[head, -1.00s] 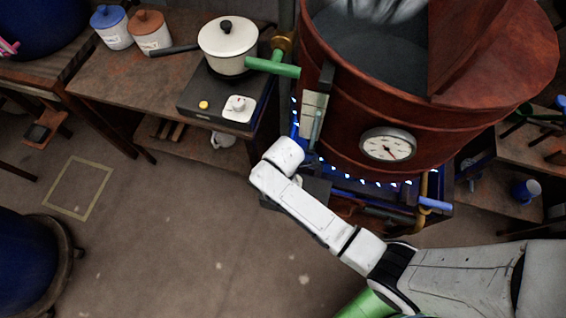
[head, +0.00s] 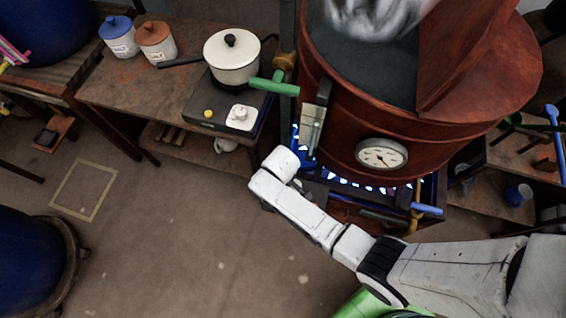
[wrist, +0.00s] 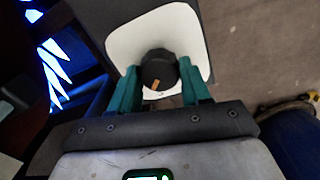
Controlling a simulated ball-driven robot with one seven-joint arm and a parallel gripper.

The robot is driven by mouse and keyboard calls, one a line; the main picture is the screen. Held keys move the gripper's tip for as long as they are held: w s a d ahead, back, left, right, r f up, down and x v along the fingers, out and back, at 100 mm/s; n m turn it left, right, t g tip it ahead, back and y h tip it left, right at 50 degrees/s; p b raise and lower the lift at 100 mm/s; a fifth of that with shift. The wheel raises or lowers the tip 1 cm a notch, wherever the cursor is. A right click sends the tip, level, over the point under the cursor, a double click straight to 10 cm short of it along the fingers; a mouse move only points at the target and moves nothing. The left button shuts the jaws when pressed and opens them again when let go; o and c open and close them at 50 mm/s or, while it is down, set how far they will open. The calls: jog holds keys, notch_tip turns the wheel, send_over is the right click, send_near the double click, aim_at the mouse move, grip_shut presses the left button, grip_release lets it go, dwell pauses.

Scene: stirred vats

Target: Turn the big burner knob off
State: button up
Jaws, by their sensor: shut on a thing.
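The big burner knob (wrist: 156,66) is black with an orange pointer mark and sits on a white plate (wrist: 118,45) in the wrist view. The mark points toward the bottom of the picture. My gripper (wrist: 159,70) has its two teal fingers on either side of the knob, shut on it. In the head view my arm's end hides both the knob and the fingers. Bright blue flames (wrist: 53,65) show at the left of the wrist view. Blue flames (head: 372,186) also show under the copper-red vat (head: 335,125) in the head view.
A white dial gauge (head: 381,154) is on the vat's front. A blue-handled valve (head: 427,210) sticks out at the burner's right. Left of the vat, a bench holds a small hotplate (head: 205,105) with a cream pot (head: 232,60).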

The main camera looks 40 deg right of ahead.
jog(key=m+p, duration=0.1)
jog(key=m, duration=0.3)
jog(key=shift+m, duration=2.2)
jog(key=o, duration=1.1)
jog(key=shift+c, duration=0.2)
notch_tip(320, 180, up, 11)
jog(key=p, duration=0.1)
jog(key=shift+a+p, duration=0.15)
jog(key=shift+p, duration=0.15)
jog(key=shift+f, duration=0.1)
